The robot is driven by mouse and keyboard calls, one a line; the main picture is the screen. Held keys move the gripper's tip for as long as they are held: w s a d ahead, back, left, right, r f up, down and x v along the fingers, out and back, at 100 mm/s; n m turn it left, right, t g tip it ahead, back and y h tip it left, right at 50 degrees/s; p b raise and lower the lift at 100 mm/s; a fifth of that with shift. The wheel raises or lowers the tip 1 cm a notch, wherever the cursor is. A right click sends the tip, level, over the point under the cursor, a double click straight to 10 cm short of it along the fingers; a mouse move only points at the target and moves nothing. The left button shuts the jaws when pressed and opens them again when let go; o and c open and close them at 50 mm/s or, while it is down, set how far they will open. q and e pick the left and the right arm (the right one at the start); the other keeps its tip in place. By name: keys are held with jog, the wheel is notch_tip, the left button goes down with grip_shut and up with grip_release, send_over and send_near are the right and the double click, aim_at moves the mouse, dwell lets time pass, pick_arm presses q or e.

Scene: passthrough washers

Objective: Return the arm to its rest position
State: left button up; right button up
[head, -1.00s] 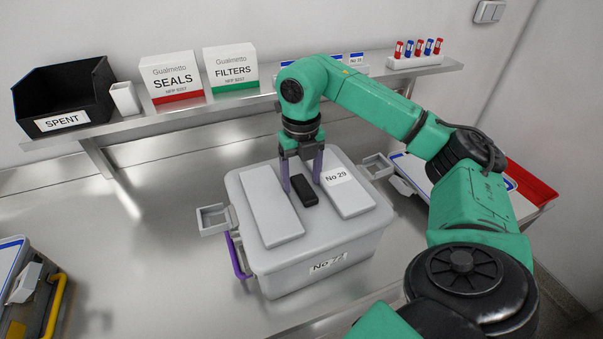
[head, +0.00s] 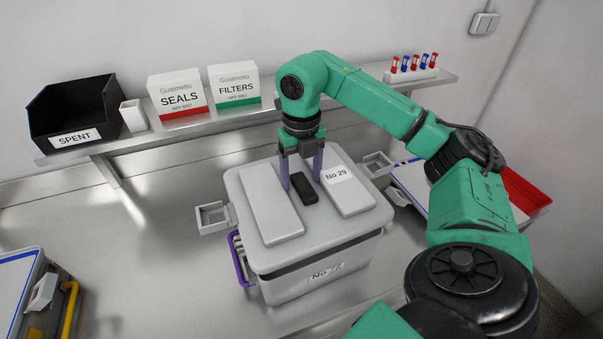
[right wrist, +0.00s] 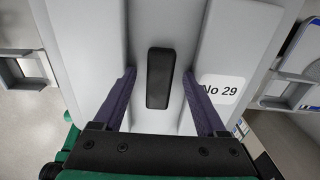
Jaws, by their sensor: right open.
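My right gripper (head: 303,178) is above the lid of the grey box. Its two purple fingers point down, open, one on each side of the black handle (head: 304,189). In the right wrist view the fingers stand apart from the handle (right wrist: 160,78), with a clear gap on both sides. The lid (head: 270,203) lies over the grey box (head: 290,289), labelled No 29, and a dark band shows between them at the front. My right arm (head: 372,105) reaches in from the right. My left gripper is out of view.
A shelf behind holds a black SPENT bin (head: 75,110), a white cup (head: 133,115), the SEALS box (head: 180,95), the FILTERS box (head: 234,84) and a rack of vials (head: 411,75). A red tray (head: 525,190) is at right.

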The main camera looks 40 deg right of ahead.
grip_shut()
jog(key=shift+f, duration=0.2)
dwell(1.3)
jog(key=shift+f+b, duration=2.25)
jog(key=shift+f, duration=0.5)
jog(key=shift+r, duration=0.1)
jog(key=shift+r, duration=0.1)
notch_tip(320, 180, up, 7)
jog(key=p, duration=0.6)
jog(key=shift+p, duration=0.3)
